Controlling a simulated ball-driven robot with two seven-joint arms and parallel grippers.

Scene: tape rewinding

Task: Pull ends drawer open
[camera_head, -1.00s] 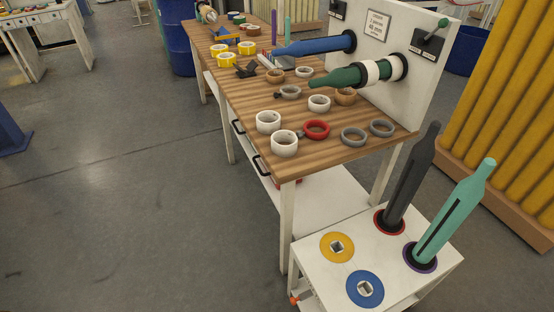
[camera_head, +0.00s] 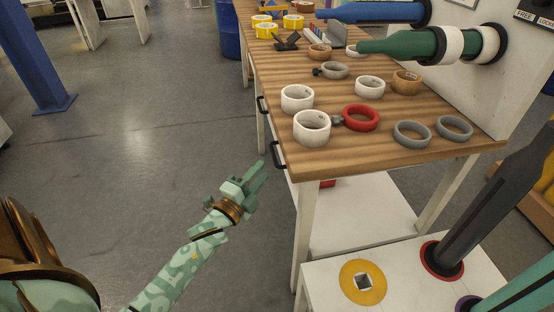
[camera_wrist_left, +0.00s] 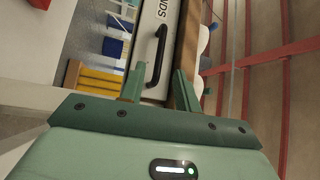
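The ends drawer (camera_wrist_left: 158,18) shows in the left wrist view as a white front with black letters, of which "NDS" is readable. Its black bar handle (camera_wrist_left: 160,50) lies ahead of and between the two fingers of my left gripper (camera_wrist_left: 160,76). In the head view the near black handle (camera_head: 279,155) is under the table edge, and the drawer looks closed. My left gripper (camera_head: 258,172) is just left of this handle, open and empty, apart from it as far as I can tell. My right gripper is not in view.
The wooden bench top (camera_head: 375,145) holds white tape rolls (camera_head: 312,127), a red ring (camera_head: 361,117) and grey rings (camera_head: 412,133). A second black handle (camera_head: 262,106) is farther back. A white stand with a yellow disc (camera_head: 363,282) is at front right.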

